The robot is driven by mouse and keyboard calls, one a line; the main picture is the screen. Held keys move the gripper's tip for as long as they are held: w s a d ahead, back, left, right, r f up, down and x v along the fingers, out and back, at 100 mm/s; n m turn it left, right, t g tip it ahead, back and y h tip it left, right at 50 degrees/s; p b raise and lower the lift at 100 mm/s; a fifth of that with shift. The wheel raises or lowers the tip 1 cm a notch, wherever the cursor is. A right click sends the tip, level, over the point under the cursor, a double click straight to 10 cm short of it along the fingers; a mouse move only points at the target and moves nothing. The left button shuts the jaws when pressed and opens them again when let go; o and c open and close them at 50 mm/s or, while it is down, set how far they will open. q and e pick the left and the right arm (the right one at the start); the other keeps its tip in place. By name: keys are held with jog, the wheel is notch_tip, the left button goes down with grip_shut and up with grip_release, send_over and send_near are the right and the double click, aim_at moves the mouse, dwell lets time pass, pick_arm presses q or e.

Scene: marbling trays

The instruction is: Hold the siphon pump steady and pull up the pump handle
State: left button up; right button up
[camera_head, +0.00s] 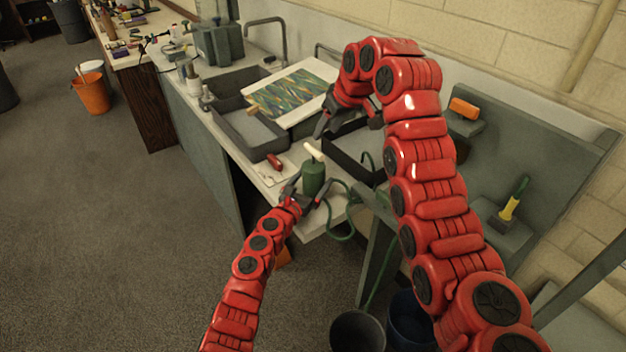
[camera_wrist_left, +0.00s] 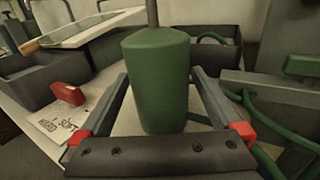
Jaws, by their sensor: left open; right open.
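The siphon pump, a green cylinder (camera_head: 313,180), stands upright near the front edge of the counter. In the left wrist view the green body (camera_wrist_left: 157,85) fills the middle, with a grey rod (camera_wrist_left: 152,13) rising from its top. The cream pump handle (camera_head: 313,151) is at the top of the rod; it is outside the left wrist view. My left gripper (camera_head: 307,188) is open, its fingers on either side of the pump body, with gaps visible in the wrist view. My right gripper (camera_head: 348,121) is open and empty, above and right of the handle.
A green hose (camera_head: 345,236) loops off the counter's right side toward dark buckets (camera_head: 357,333). A grey tray (camera_head: 240,138) and a marbled sheet on a white board (camera_head: 328,77) lie behind. A red object (camera_head: 274,161) lies on paper left of the pump.

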pick_arm(q)
jog(key=c, duration=1.4)
dwell(0.7)
